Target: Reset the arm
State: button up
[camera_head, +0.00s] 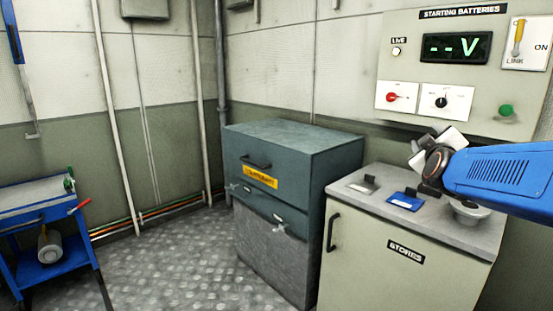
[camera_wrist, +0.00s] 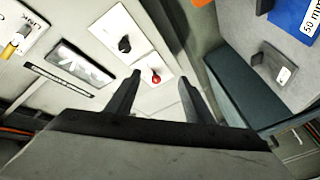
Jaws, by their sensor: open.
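My blue arm reaches in from the right in the head view, above the stores cabinet (camera_head: 400,262). My gripper (camera_head: 424,160) is beside the starting batteries panel (camera_head: 455,110), over the cabinet top. In the wrist view my gripper (camera_wrist: 160,92) shows two dark fingers spread apart with nothing between them. The panel's red knob (camera_wrist: 154,78) and black knob (camera_wrist: 124,44) show beyond the fingers. They also appear in the head view as the red knob (camera_head: 392,97) and the black knob (camera_head: 441,102).
A grey tab-like item (camera_head: 364,185), a blue item (camera_head: 405,200) and a round grey dish (camera_head: 469,211) are on the cabinet top. A grey-blue chest (camera_head: 315,152) stands left of it. A blue trolley (camera_head: 38,200) is at far left. The floor (camera_head: 175,260) between is clear.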

jog(key=s+a+f+m+g+y, duration=0.2)
jog(key=s+a+f+g+y, duration=0.4)
jog(key=s+a+f, duration=0.8)
jog(key=s+a+f+m+g, duration=0.1)
jog(key=s+f+m+g, duration=0.1)
jog(key=s+f, duration=0.5)
jog(key=s+a+f+m+g, duration=0.1)
jog(key=s+f+g, duration=0.3)
jog(key=s+f, duration=0.3)
jog(key=s, duration=0.5)
jog(key=shift+s+a+m+y, duration=0.3)
jog(key=shift+m, duration=0.1)
